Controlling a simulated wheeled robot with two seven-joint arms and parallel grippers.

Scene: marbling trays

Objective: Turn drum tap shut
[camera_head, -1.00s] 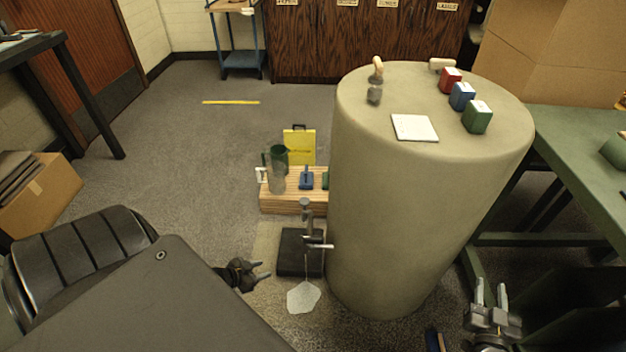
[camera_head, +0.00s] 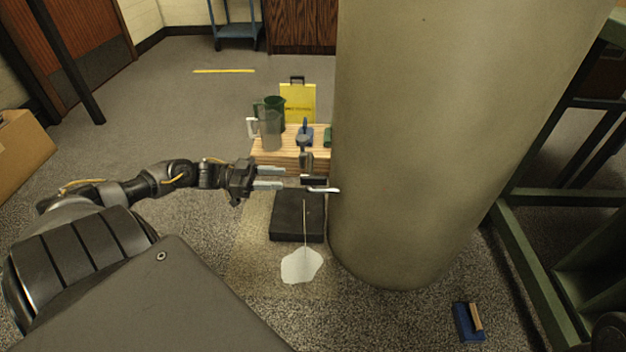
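The drum (camera_head: 430,130) is a tall beige cylinder right of centre. Its tap (camera_head: 307,160) sticks out at the drum's left side, with a pale lever (camera_head: 322,190) lying roughly level. A thin stream runs down below the tap to a pale puddle (camera_head: 301,266) on the floor. My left gripper (camera_head: 283,178) points right, just left of the tap. Its two fingers are apart with nothing seen between them, and their tips are close to the tap; I cannot tell whether they touch it.
A black block (camera_head: 297,232) stands under the tap. Behind it, a wooden stand (camera_head: 275,158) holds a clear jug (camera_head: 269,130), a green jug (camera_head: 275,110) and a blue item (camera_head: 305,135). A yellow sign (camera_head: 299,102) stands behind. A blue brush-like item (camera_head: 467,322) lies lower right. Green table legs (camera_head: 530,270) stand right.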

